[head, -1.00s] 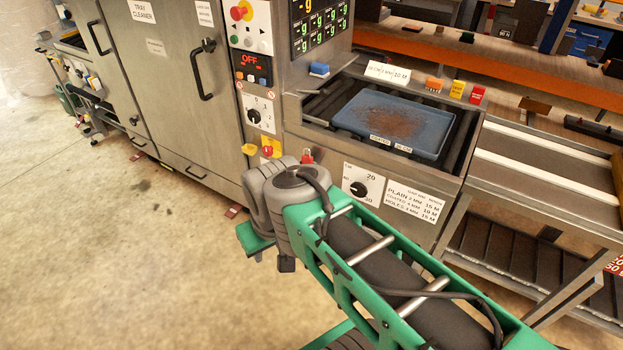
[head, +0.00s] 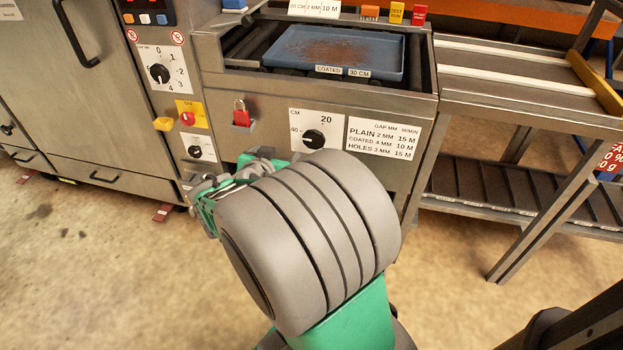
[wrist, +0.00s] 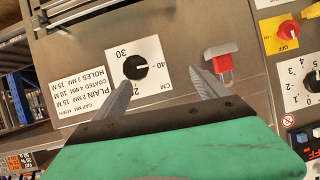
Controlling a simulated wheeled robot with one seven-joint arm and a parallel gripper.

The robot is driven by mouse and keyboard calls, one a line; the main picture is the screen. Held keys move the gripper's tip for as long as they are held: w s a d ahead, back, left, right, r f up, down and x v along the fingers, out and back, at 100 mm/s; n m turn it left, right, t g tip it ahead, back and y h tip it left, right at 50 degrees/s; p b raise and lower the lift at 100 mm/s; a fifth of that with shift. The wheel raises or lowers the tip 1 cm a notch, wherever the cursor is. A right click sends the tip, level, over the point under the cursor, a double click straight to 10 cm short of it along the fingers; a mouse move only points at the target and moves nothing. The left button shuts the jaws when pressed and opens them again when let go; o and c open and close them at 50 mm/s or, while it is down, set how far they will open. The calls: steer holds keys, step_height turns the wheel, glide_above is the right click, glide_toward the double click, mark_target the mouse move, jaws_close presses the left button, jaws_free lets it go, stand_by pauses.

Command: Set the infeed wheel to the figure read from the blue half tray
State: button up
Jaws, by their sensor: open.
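The blue half tray (head: 398,55) lies in the infeed opening with brown residue on it; its front label (head: 343,71) reads COATED, 30 CM. The infeed wheel (head: 314,139) is a black knob on a white CM plate below the tray. In the wrist view the wheel (wrist: 135,67) appears upside down, with 30 above, 40 at right and 20 below, partly covered. Its white mark appears to point towards 40. My gripper (wrist: 164,80) is open and empty, in front of the panel; the wheel shows beside the left finger. My wrist hides most of the gripper in the head view.
A red padlock (head: 241,115) hangs left of the wheel, near the right finger in the wrist view. A settings card (head: 382,140) is right of the wheel. An outfeed-like bench (head: 520,95) stands right.

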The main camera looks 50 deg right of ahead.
mark_target(313, 142)
steer(key=s+d+f+m+h+b, duration=0.1)
steer(key=s+d+f+h+b, duration=0.25)
steer(key=d+f+b, duration=0.35)
steer(key=shift+t+h, duration=0.6)
steer(key=shift+h, duration=0.05)
steer(key=x, duration=0.8)
steer(key=shift+w+r, duration=0.1)
steer(key=shift+r, duration=0.25)
steer(key=shift+c, duration=0.4)
steer(key=c, duration=1.2)
